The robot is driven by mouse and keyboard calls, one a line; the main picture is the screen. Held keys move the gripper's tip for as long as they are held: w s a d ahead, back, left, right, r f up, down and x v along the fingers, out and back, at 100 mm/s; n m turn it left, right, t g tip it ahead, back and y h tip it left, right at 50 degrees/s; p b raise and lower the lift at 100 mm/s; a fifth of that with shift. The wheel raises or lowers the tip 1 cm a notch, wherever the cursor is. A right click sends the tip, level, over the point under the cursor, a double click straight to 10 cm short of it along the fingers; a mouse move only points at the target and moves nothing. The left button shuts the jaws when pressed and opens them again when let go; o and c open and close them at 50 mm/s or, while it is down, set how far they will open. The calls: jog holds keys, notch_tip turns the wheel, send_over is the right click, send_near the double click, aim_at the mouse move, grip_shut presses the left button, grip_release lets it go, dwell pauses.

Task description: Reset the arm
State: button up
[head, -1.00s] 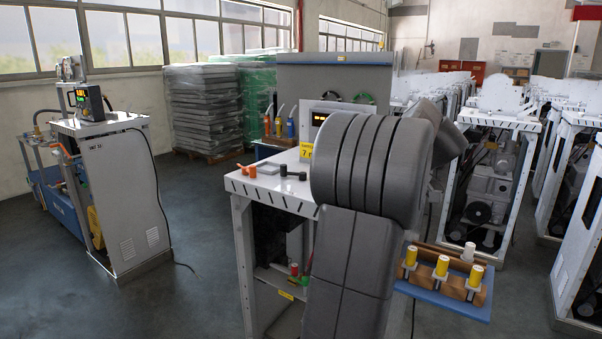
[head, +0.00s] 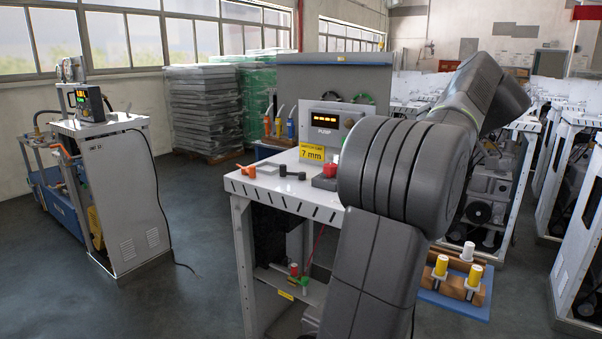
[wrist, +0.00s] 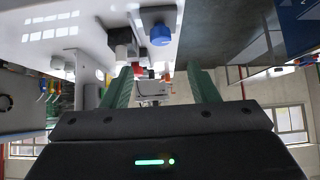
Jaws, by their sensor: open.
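My arm stands bent in the front of the head view, its upper link tilted up to the right. My gripper is not seen in the head view. In the wrist view my gripper (wrist: 162,90) shows two green fingers set apart, with nothing seen held between them. The wrist picture appears upside down. A white frame top with a blue knob (wrist: 161,35) is in the upper part of the wrist view, beyond the fingers.
A white dispenser frame (head: 243,187) stands left of my arm, with a pump panel (head: 323,118), a yellow 7 mm sign (head: 312,153) and a red block (head: 325,179). A blue tray (head: 457,305) with yellow-topped cylinders is at right.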

jog(key=x, duration=1.2)
jog(key=shift+w+a+f, duration=0.15)
jog(key=shift+a, duration=0.25)
jog(key=shift+w+a+f+m, duration=0.1)
jog(key=shift+a+f+m, duration=0.05)
jog(key=shift+f+m, duration=0.15)
jog(key=shift+m+t+h, duration=0.3)
jog(key=shift+m+t, duration=0.1)
jog(key=shift+t, duration=0.1)
jog(key=shift+r+m+b, duration=0.1)
jog(key=shift+m+b, duration=0.25)
jog(key=shift+m, duration=0.05)
jog(key=m+t+h, duration=0.1)
jog(key=m+h, duration=0.1)
jog(key=m, duration=0.1)
jog(key=shift+t, duration=0.4)
jog(key=m+t+h+p, duration=0.1)
jog(key=m+h, duration=0.3)
jog(key=m, duration=0.1)
jog(key=shift+m+h, duration=1.1)
jog(key=shift+m, duration=0.4)
jog(key=shift+m+h+b, duration=0.5)
jog(key=shift+m+b, duration=0.05)
jog(key=shift+m, duration=0.05)
